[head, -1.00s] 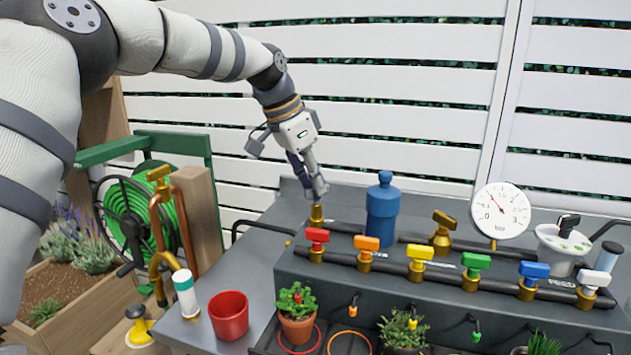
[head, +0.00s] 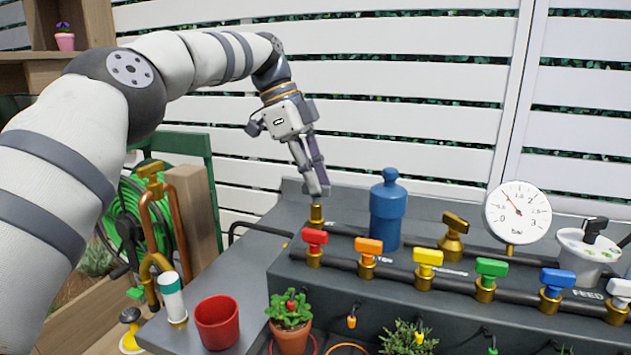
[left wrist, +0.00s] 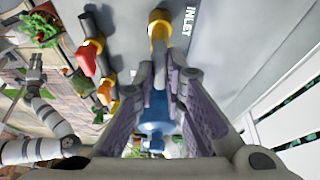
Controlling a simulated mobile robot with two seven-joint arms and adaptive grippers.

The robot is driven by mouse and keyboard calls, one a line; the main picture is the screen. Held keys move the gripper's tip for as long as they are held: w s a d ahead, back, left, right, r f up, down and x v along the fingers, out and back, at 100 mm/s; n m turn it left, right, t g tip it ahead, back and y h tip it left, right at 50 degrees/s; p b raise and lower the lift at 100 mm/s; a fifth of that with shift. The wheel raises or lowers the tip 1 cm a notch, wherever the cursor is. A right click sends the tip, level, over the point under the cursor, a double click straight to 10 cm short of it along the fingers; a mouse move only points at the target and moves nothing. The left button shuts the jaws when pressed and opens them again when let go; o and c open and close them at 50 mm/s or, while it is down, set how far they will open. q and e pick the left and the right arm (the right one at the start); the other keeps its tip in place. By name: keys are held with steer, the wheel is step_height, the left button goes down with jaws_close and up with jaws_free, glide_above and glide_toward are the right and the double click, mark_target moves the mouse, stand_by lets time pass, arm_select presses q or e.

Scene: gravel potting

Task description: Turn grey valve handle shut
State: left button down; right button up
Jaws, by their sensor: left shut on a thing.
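My left gripper (head: 318,190) reaches down to the brass inlet valve (head: 316,215) at the back left of the dark bench. Its fingers are shut on the grey valve handle, which they mostly hide. In the left wrist view my left gripper (left wrist: 163,76) has its two fingertips against either side of the handle, with the brass valve body (left wrist: 159,25) just beyond, beside the word INLET. My right arm shows small at the left of the left wrist view; its gripper (left wrist: 36,65) is too small to read.
A blue canister (head: 388,210) stands right of the valve. A row of coloured handles, starting with a red one (head: 315,237), runs along the front pipe. A pressure gauge (head: 517,212) stands at the right. A red cup (head: 217,322) and white-and-green bottle (head: 172,298) stand front left.

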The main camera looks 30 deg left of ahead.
arm_select(q)
steer(key=shift+m, duration=0.4)
steer(key=c, duration=1.7)
jaws_free()
steer(key=shift+o, duration=0.2)
